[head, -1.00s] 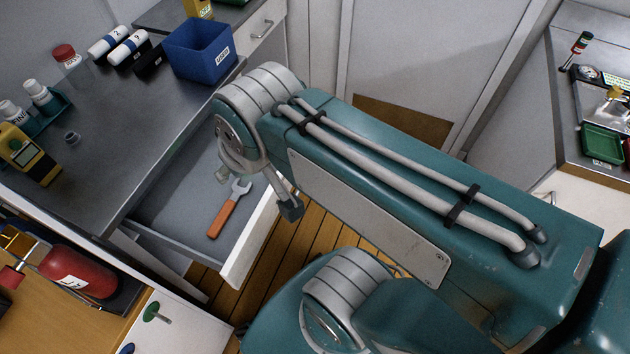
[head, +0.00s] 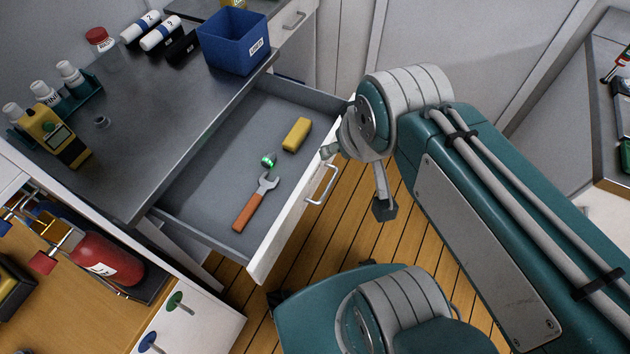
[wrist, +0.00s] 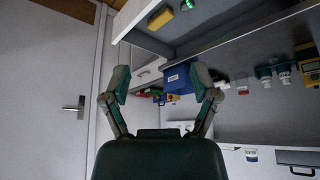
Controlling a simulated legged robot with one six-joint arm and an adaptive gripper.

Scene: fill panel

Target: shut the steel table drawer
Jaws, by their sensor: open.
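The steel table drawer (head: 270,232) stands pulled out from under the steel table (head: 150,165), its white front facing the floor side. A wire handle (head: 322,186) is on that front. Inside lie an orange-handled wrench (head: 256,202), a yellow block (head: 297,134) and a small green-lit item (head: 268,160). My gripper (head: 383,207) is just outside the drawer front, right of the handle, partly hidden by my arm. In the wrist view my gripper (wrist: 160,88) has its two fingers spread with nothing between them. The open drawer shows at the top of that view (wrist: 150,42).
A red extinguisher (head: 105,258) lies on a wooden-topped cabinet (head: 60,310) at lower left. Wooden floor (head: 345,235) is free before the drawer. A white door (wrist: 45,80) shows in the wrist view.

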